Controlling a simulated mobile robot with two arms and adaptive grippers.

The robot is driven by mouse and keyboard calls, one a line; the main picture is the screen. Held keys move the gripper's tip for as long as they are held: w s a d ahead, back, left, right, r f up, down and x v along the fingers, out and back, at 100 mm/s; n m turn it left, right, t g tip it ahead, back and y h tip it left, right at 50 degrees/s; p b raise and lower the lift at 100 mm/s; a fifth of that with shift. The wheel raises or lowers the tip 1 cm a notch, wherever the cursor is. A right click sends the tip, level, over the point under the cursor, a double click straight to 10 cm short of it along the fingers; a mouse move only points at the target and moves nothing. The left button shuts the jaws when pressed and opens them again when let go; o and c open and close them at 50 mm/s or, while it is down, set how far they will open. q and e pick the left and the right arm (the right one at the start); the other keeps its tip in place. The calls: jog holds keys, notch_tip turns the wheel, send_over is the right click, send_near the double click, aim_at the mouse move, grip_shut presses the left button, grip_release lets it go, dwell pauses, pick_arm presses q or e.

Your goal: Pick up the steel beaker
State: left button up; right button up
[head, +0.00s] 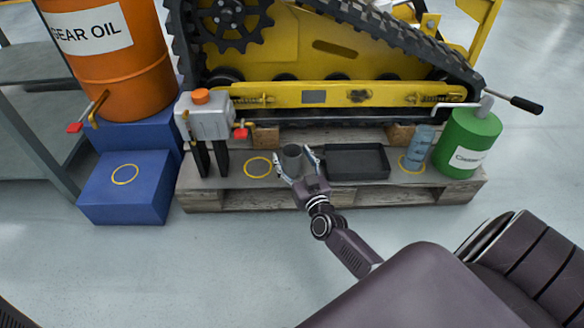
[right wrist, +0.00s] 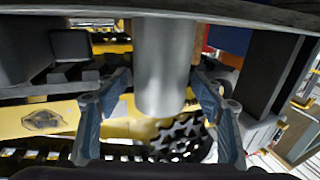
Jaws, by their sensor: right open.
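The steel beaker (head: 291,157) is a grey cylinder standing upright on the wooden pallet (head: 330,197), between a yellow ring mark and a black tray. My right gripper (head: 293,165) is at the beaker, its two fingers spread on either side of it. In the right wrist view the beaker (right wrist: 166,62) hangs from the top of the upside-down picture, between the open fingers (right wrist: 160,80). A gap shows on each side, so the fingers look apart from it. My left gripper is not in view.
The black tray (head: 357,177) is close right of the gripper. A blue-grey cylinder (head: 419,147) and a green canister (head: 467,143) stand farther right. A grey pump-like box (head: 205,118) is left. The yellow tracked machine (head: 330,93) is behind. Floor in front is clear.

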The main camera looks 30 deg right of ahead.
jog(key=shift+w, duration=0.15)
jog(key=c, duration=1.3)
jog(key=shift+r, duration=0.1)
jog(key=shift+c, duration=0.2)
